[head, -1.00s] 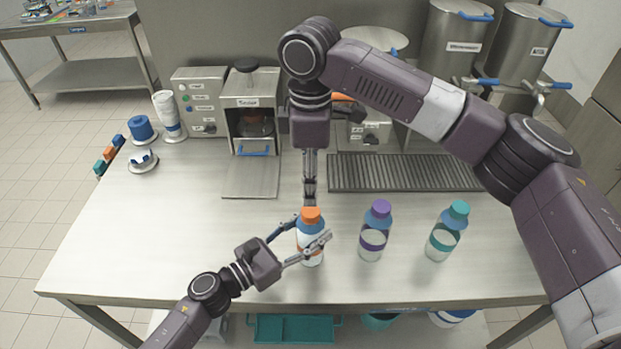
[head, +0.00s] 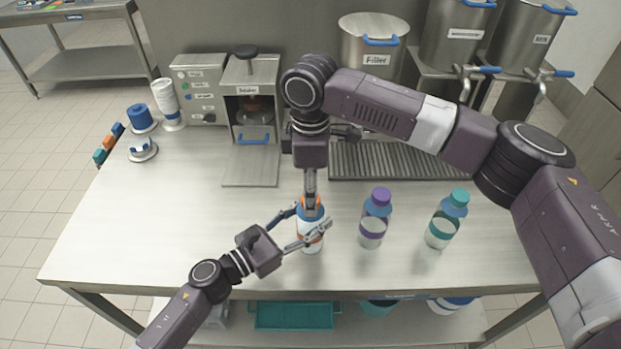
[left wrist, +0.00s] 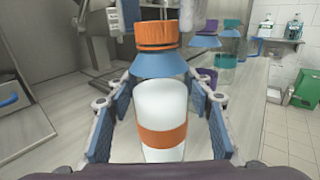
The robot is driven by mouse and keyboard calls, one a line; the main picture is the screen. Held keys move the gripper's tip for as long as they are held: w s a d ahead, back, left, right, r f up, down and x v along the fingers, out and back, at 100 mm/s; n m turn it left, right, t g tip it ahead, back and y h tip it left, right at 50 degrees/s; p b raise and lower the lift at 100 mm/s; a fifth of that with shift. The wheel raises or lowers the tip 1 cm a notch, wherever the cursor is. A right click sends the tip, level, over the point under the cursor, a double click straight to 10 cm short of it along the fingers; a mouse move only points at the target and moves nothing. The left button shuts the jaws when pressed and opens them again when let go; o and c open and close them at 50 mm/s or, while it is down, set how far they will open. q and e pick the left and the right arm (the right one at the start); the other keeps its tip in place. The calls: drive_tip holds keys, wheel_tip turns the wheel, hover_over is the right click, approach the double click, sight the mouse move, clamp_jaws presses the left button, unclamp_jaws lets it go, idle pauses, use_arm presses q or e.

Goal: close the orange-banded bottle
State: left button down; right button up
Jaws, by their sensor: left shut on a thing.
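The orange-banded bottle (head: 311,240) stands upright near the table's front edge, with a blue shoulder and an orange cap (left wrist: 156,35) on its top. In the left wrist view its white body and orange band (left wrist: 162,138) show between the fingers. My left gripper (head: 296,227) is shut on the bottle's body from the front left. My right gripper (head: 310,197) points straight down from above, with its fingertips at the cap. Whether its fingers grip the cap is not clear, as they overlap it in the head view.
A purple-capped bottle (head: 374,221) and a teal-capped bottle (head: 446,220) stand to the right. Behind are a sealer machine (head: 252,100), a drain grate (head: 400,162) and a filler pot (head: 373,40). Blue and white holders (head: 141,149) stand at the left. The table's left front is clear.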

drive_tip(key=shift+f, duration=0.35)
drive_tip(key=shift+c, duration=0.3)
drive_tip(key=c, duration=1.2)
drive_tip(key=shift+o, duration=0.2)
drive_tip(key=o, duration=1.4)
drive_tip(key=shift+c, duration=0.2)
drive_tip(key=shift+r, duration=0.1)
wheel_tip(320, 180, up, 12)
